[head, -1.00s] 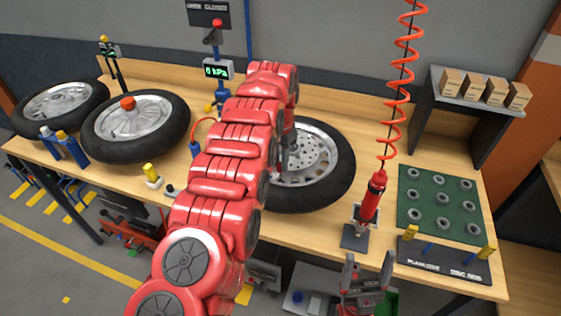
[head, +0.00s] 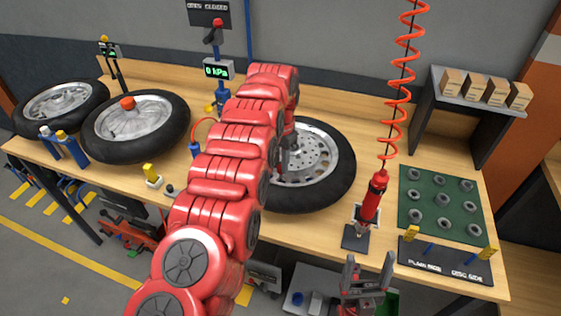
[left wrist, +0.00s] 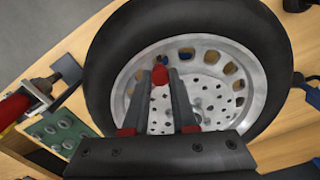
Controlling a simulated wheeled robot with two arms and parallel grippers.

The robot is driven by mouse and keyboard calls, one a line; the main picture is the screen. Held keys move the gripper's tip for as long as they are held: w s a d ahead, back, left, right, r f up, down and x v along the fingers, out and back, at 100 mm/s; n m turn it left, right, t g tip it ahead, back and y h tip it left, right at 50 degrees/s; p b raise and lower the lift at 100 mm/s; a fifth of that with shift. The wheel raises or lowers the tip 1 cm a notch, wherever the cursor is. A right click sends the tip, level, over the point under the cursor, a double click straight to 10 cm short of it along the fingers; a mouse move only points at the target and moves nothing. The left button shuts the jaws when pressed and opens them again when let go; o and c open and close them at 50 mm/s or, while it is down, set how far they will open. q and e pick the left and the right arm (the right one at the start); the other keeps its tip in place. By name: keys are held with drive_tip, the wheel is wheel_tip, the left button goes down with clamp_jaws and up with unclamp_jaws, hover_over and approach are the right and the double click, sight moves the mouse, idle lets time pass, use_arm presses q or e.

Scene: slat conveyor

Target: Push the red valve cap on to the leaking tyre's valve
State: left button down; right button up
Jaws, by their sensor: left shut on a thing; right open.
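My left gripper (left wrist: 160,71) is shut on a small red valve cap (left wrist: 160,79), which shows between the fingertips in the left wrist view. The gripper is over the silver perforated wheel of a black tyre (left wrist: 272,45). My right gripper (head: 369,262) is open and empty at the bench's front edge.
Two more tyres (head: 177,140) (head: 28,132) lie at the left. A red tool (head: 374,195) on a coiled red hose stands right of the wheel, beside a green mat (head: 428,190) with several rings. A gauge display (head: 217,71) stands behind my left arm.

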use_arm(q)
drive_tip(key=shift+f, duration=0.45)
drive_tip(key=c, duration=0.6)
unclamp_jaws()
drive_tip(key=shift+c, duration=0.2)
drive_tip(key=shift+r, duration=1.6)
wheel_tip(320, 180, up, 2)
drive_tip(key=shift+r, duration=0.1)
wheel_tip(320, 180, up, 3)
drive_tip(key=shift+r+p, duration=0.1)
drive_tip(key=shift+p, duration=1.05)
wheel_tip(320, 180, up, 2)
drive_tip(key=shift+r+p, duration=0.2)
drive_tip(key=shift+p, duration=0.85)
